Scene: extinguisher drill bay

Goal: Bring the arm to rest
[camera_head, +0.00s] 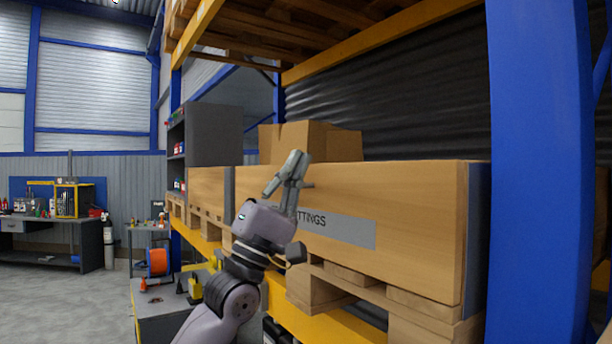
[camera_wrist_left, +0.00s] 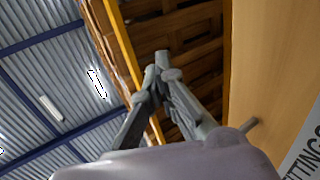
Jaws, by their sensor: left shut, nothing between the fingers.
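My left gripper (camera_head: 295,162) is raised in front of a large wooden crate in the head view, its fingers pointing up. In the left wrist view the gripper (camera_wrist_left: 161,62) is shut, with the fingertips together and nothing between them. Behind the fingers there are wooden pallet undersides and the roof. My left arm (camera_head: 240,285) comes up from the bottom of the head view, bent at the elbow. My right gripper is not in view.
The wooden crate (camera_head: 410,205) with a grey label stands on a pallet (camera_head: 400,300) close to my arm. A blue rack post (camera_head: 540,180) stands at right. A yellow beam (camera_head: 330,325) runs below. A workbench (camera_head: 60,240) is far left, with open floor (camera_head: 60,300) before it.

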